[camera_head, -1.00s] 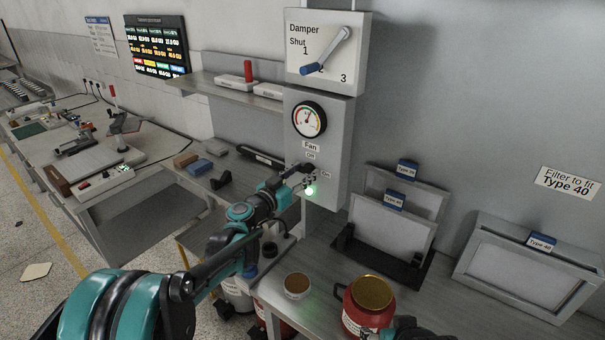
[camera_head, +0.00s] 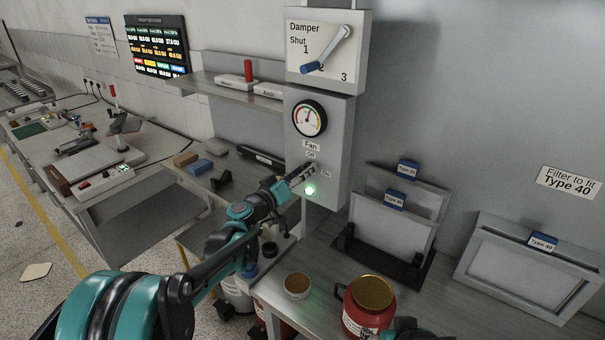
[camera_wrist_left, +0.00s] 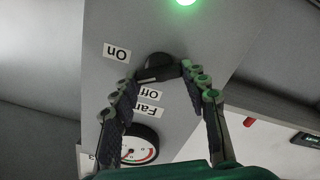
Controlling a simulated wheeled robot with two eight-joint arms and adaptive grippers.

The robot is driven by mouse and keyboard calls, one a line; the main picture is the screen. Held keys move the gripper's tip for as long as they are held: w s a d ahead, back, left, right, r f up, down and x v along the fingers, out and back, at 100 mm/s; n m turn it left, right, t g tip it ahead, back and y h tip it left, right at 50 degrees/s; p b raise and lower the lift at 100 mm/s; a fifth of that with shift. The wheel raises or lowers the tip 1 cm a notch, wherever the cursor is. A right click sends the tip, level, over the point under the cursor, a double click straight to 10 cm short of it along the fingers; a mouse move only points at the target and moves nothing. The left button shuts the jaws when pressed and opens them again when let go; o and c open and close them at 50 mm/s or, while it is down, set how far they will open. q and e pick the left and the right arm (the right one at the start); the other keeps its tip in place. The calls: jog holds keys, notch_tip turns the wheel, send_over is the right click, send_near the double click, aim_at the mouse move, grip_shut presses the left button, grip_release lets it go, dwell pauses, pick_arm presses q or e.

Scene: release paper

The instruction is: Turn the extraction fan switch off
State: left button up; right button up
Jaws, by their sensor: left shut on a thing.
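The extraction fan switch is a black rotary knob (camera_wrist_left: 158,68) on the grey panel (camera_head: 333,130), between the On and Off labels in the left wrist view. My left gripper (camera_head: 305,176) reaches up to the panel just below the Fan label. In the left wrist view its fingers (camera_wrist_left: 158,80) sit on either side of the knob and are shut on it. In the head view the gripper largely hides the knob. The fan's round lamp (camera_head: 310,190) glows green, also in the left wrist view (camera_wrist_left: 184,2). A dark part of my right arm shows at the bottom edge; its jaws cannot be made out.
Above the switch are a round gauge (camera_head: 309,118) and the damper lever (camera_head: 330,50). Below stand a small bowl (camera_head: 297,286) and a red jar (camera_head: 367,310) on the bench. Filter frames (camera_head: 393,215) stand to the right. A shelf (camera_head: 225,92) juts out at left.

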pick_arm(q)
jog(key=n, duration=1.1)
jog(key=shift+a+f+n+b, duration=0.2)
jog(key=shift+n+b, duration=0.1)
jog(key=shift+b, duration=0.1)
jog(key=shift+d, duration=0.1)
jog(key=o, duration=1.2)
jog(key=shift+w, duration=0.1)
jog(key=shift+c, duration=0.2)
jog(key=v, duration=1.2)
